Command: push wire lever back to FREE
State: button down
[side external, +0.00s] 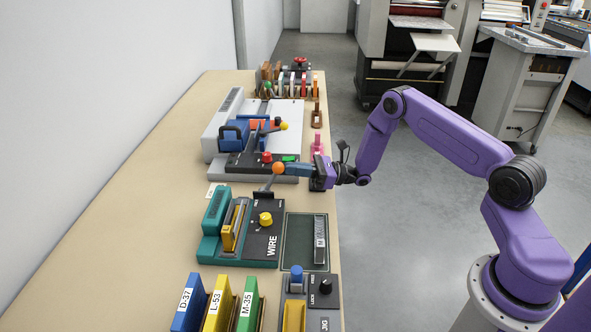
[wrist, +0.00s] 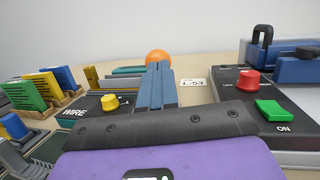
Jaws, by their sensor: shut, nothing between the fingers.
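The WIRE unit (side external: 210,248) is a teal fixture with a black panel (side external: 264,238) and a yellow knob (side external: 265,218). Its lever has a grey stem (side external: 267,185) and an orange ball knob (side external: 278,168), standing at the panel's far end. My gripper (side external: 287,169) is shut and empty, its blue fingertips right beside the ball on its right. In the wrist view the ball (wrist: 158,56) shows just beyond the shut fingertips (wrist: 159,68); I cannot tell if they touch. The fingers hide the stem there. The lever's position marks are too small to read.
A grey machine (side external: 222,163) with a red knob (side external: 266,157) and green button (side external: 290,158) stands just beyond the lever. A dark tray (side external: 297,256) lies right of the WIRE unit. Labelled coloured boards (side external: 218,304) stand nearer. The bench's left side (side external: 120,225) is clear.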

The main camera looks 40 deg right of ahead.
jog(key=w+a+r+m+g+h, duration=0.1)
jog(key=w+a+r+g+h, duration=0.2)
jog(key=w+a+h, duration=0.1)
jog(key=shift+r+g+h, duration=0.3)
jog(key=shift+r+h, duration=0.05)
jog(key=shift+h, duration=0.05)
jog(key=w+a+g+h, duration=0.1)
jog(key=w+a+h, duration=0.1)
jog(key=w+a, duration=0.1)
jog(key=shift+m+g, duration=0.3)
jog(key=shift+g, duration=0.1)
jog(key=shift+a+r, duration=0.1)
jog(key=shift+a, duration=0.1)
jog(key=shift+r, duration=0.1)
jog(key=v, duration=1.4)
jog(key=shift+r, duration=0.4)
jog(key=shift+w, duration=0.1)
